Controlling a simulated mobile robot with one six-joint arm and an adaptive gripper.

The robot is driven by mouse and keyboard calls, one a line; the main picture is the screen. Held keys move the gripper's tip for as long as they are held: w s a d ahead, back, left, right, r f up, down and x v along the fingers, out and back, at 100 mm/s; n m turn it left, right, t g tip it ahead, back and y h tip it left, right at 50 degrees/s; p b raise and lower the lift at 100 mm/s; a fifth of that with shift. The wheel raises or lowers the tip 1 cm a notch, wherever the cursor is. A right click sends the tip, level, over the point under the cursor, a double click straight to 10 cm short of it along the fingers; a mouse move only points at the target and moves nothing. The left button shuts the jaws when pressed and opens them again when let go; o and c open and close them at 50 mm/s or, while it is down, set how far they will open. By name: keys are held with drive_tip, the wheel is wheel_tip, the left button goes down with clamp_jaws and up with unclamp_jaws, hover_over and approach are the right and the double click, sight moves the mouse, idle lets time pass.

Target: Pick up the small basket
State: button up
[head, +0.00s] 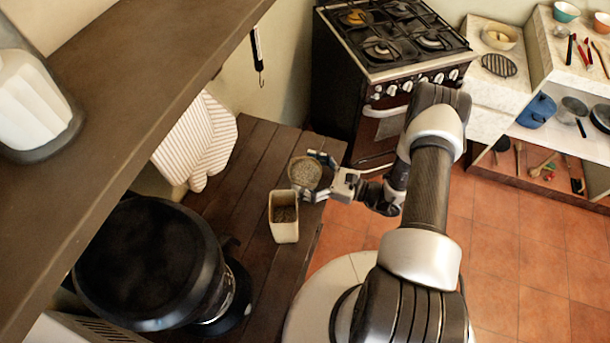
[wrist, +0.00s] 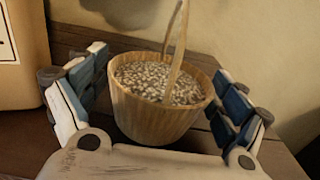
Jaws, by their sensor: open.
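The small basket (wrist: 160,117) is a round, wood-coloured vessel with a tall thin handle and a grey-white speckled inside. It stands upright between the spread fingers of my gripper (wrist: 160,112) in the wrist view. The fingers are open, one on each side, and I see no clear grip on it. In the head view the basket (head: 304,173) is on the dark wooden counter near its right edge, with my gripper (head: 318,176) reaching it from the right. The far finger partly overlaps it there. Its underside is hidden.
A cream square canister (head: 284,228) stands just in front of the basket on the counter (head: 238,190); it also shows at the left in the wrist view (wrist: 22,60). A large black appliance (head: 150,265) is to the left. A wooden shelf (head: 130,70) overhangs above. A stove (head: 390,60) stands behind.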

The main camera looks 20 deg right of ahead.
drive_tip(key=shift+c, duration=0.3)
drive_tip(key=c, duration=1.2)
wheel_tip(320, 180, up, 20)
drive_tip(key=p, duration=0.4)
drive_tip(key=shift+p, duration=0.3)
